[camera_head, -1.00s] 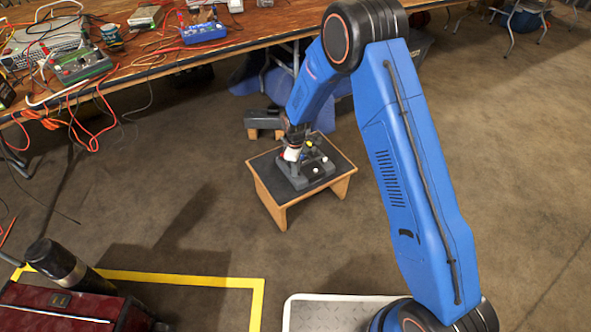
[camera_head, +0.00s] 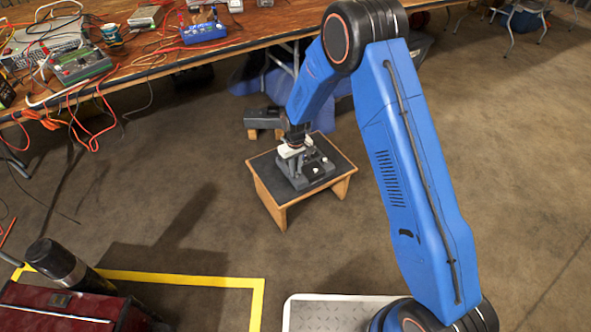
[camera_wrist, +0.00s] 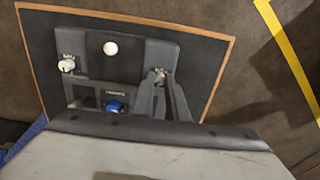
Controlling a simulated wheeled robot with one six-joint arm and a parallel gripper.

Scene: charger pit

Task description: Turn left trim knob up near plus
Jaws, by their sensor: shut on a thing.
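The grey control unit (camera_head: 312,181) has several knobs on its top. In the wrist view, the control unit (camera_wrist: 100,45) has a pale knob (camera_wrist: 67,65) at its left, a white round button (camera_wrist: 110,48) and a blue knob (camera_wrist: 113,107). My gripper (camera_wrist: 160,82) is shut on the pale trim knob (camera_wrist: 161,74) at the unit's right in this view, which is the left side as the head view shows it. The fingers hide much of that knob, so its pointer and marks cannot be read. In the head view my gripper (camera_head: 291,154) is over the unit's left part.
The unit stands on a low wooden stand (camera_head: 281,206) with a dark top. A dark box (camera_head: 262,118) lies behind it. A cluttered workbench (camera_head: 150,72) runs along the back. Yellow floor tape (camera_head: 200,281) and a red case (camera_head: 70,312) are at the near left.

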